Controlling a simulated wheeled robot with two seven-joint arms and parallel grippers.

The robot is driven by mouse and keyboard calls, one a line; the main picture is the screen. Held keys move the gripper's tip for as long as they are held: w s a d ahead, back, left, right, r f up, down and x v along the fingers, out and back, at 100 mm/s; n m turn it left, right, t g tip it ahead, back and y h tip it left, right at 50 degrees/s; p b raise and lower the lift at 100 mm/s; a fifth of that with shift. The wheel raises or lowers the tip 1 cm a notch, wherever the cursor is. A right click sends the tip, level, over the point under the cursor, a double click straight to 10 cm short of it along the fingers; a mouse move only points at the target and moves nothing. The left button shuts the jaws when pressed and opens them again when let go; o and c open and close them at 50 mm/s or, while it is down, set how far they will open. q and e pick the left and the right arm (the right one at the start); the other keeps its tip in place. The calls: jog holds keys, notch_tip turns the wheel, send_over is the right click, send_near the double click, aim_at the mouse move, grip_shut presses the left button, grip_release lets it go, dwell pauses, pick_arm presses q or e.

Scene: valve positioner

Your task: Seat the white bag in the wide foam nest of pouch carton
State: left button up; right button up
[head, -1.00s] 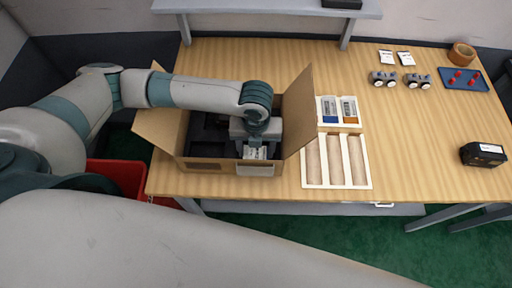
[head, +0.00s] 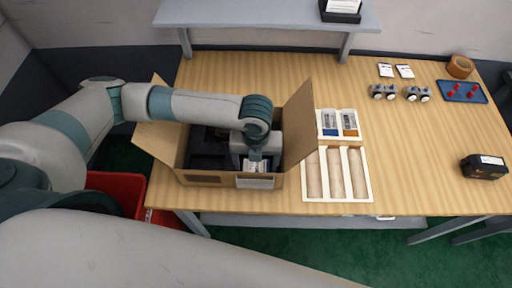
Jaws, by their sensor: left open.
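The pouch carton (head: 205,180) is an open brown cardboard box at the left front of the table, its side flaps standing up and out. Dark foam (head: 205,160) shows inside it. My left gripper (head: 256,161) points down inside the carton's right part and is open. The white bag (head: 257,167) shows as a pale, printed patch under the gripper, inside the carton near its front wall. The gripper hides much of the bag, so I cannot tell if it lies flat in a nest. My right gripper is not in view.
A white tray with long tan slots (head: 337,190) stands right of the carton, with blue and orange packets (head: 339,122) behind it. A black device (head: 484,167) and a blue tray (head: 462,91) are far right. A grey shelf (head: 265,14) spans the back. The table's middle right is clear.

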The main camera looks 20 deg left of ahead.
pick_arm(q)
notch_tip(320, 180, up, 17)
jog(key=b, duration=0.3)
dwell(0.3)
jog(key=shift+s, duration=0.1)
dwell(0.5)
